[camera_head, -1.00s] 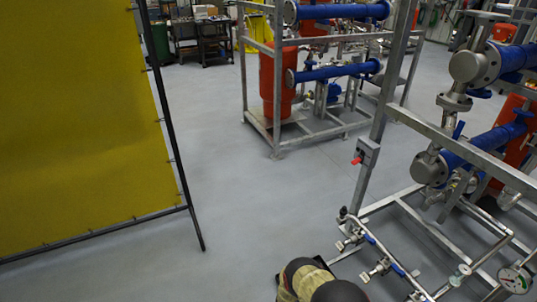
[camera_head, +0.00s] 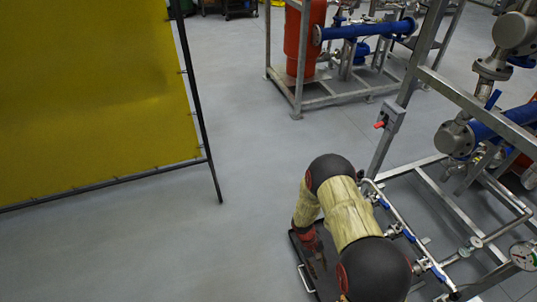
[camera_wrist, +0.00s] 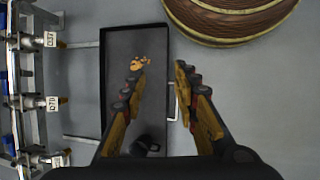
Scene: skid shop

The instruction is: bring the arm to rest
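My arm reaches down from the bottom of the head view, bent at its black joints. My gripper (camera_head: 317,262) hangs over a dark tray (camera_head: 296,243) on its far side. In the wrist view my gripper (camera_wrist: 160,72) has its two fingers apart, with nothing held between them. The dark tray (camera_wrist: 117,40) lies below the fingers. A small orange-brown item (camera_wrist: 141,62) shows by the left fingertip, over the tray; I cannot tell its kind. A small black thing (camera_wrist: 146,143) shows near the tray's lower end, partly hidden by the gripper.
A steel skid frame (camera_head: 424,78) with blue pipes (camera_head: 510,118) stands close on the right. Tagged valves (camera_wrist: 40,103) line the wrist view's left edge. A yellow screen (camera_head: 90,95) stands left, another skid (camera_head: 340,98) behind. Grey floor (camera_head: 250,140) between is clear.

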